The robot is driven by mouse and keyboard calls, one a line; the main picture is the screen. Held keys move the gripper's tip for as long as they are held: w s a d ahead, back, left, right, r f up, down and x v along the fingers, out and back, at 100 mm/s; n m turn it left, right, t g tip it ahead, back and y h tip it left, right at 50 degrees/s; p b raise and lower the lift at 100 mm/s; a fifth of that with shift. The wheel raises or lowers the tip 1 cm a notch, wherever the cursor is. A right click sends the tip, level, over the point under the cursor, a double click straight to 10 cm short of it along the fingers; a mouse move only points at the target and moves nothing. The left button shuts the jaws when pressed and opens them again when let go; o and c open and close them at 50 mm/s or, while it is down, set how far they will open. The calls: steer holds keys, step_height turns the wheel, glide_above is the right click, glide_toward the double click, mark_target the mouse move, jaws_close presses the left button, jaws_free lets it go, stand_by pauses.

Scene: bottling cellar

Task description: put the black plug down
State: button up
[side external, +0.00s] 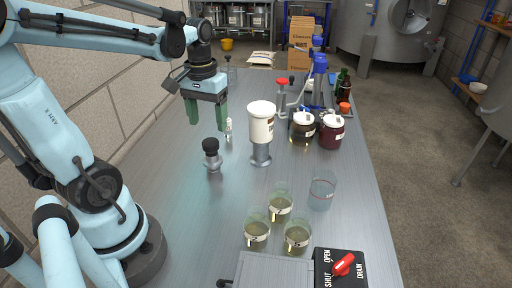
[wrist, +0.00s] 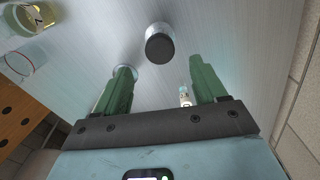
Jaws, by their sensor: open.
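The black plug (side external: 210,146) sits upright on top of a short grey, metal-looking stand (side external: 214,164) on the steel bench. In the wrist view the black plug (wrist: 160,47) shows as a dark round top beyond the fingertips, roughly centred between them. My gripper (side external: 207,126) has two green fingers, spread apart and pointing down, with nothing between them. It hangs above the bench, behind the plug in the side view and apart from it. The open fingers (wrist: 160,68) also show in the wrist view.
A small vial (side external: 229,127) stands close to the right finger. A white canister (side external: 261,122) on a grey base is right of the plug. Several glasses (side external: 280,206) stand in front, near a red-handled valve box (side external: 341,268). Bench left of the glasses is clear.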

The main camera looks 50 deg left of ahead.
step_height(320, 180, up, 4)
steer(key=w+d+f+m+t, duration=0.1)
steer(key=d+f+m+t, duration=0.1)
steer(key=d, duration=0.4)
steer(key=w+d+f+m+t, duration=0.1)
steer(key=d+m+t, duration=0.3)
steer(key=d, duration=0.3)
steer(key=shift+f+t, duration=0.35)
steer(key=shift+t, duration=0.15)
steer(key=shift+a, duration=0.1)
stand_by(0.4)
